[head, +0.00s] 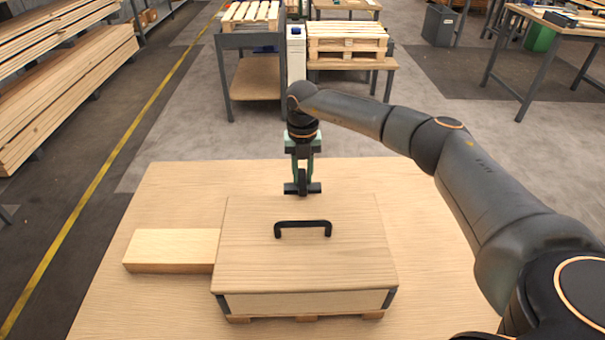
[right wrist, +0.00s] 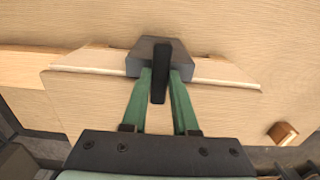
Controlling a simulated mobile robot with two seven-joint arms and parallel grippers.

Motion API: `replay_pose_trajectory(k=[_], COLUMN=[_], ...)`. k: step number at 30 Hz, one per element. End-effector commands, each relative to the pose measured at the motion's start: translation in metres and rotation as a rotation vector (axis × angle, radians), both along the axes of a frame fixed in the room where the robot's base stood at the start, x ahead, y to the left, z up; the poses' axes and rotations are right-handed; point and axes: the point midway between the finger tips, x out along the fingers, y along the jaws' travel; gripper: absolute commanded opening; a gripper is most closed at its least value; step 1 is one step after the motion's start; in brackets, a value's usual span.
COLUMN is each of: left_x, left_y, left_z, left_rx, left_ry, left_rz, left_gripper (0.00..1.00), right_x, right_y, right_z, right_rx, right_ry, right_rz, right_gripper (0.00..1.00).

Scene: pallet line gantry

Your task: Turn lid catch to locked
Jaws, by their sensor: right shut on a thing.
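The wooden box (head: 300,262) has a flat lid with a black bar handle (head: 303,226) on top. The lid catch is a black lever (right wrist: 160,72) on a dark grey mount (right wrist: 150,48) at the box's far edge. My right gripper (head: 302,180) comes down over that edge, behind the handle. Its green fingers (right wrist: 158,85) are shut on the lever, one on each side. In the right wrist view the lever points across the edge, nearly straight up and down in the picture. The fingers partly hide the catch. My left gripper is not in view.
The box stands on a light wooden table (head: 150,195). A pale wooden block (head: 172,250) lies against its left side. Table to the right of the box is bare. Beyond the table stand a workbench (head: 255,80) and stacked pallets (head: 346,40).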

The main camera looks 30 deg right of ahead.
Motion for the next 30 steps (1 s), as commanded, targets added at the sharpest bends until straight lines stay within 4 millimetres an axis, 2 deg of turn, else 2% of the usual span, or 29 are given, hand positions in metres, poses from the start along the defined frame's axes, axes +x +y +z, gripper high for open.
replay_pose_trajectory(k=[5,6,14,23,26,30], left_x=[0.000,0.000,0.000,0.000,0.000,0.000], left_y=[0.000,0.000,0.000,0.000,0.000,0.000], left_z=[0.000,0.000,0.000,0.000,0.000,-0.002], left_rx=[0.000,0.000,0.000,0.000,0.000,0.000], left_ry=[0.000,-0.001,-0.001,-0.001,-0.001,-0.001], left_rz=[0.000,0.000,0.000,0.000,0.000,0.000], left_gripper=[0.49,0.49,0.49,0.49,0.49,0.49], right_x=[0.000,0.000,0.000,0.000,0.001,0.001], right_y=[0.001,0.001,0.001,0.000,0.000,0.000], right_z=[0.000,0.000,0.000,0.004,0.015,0.043], right_rx=[0.001,0.001,0.001,0.000,0.000,0.001], right_ry=[0.002,0.002,0.001,-0.001,-0.004,-0.005], right_rz=[0.005,0.005,0.003,0.001,0.001,0.003], right_gripper=[0.00,0.30,0.57,0.57,0.57,0.57])
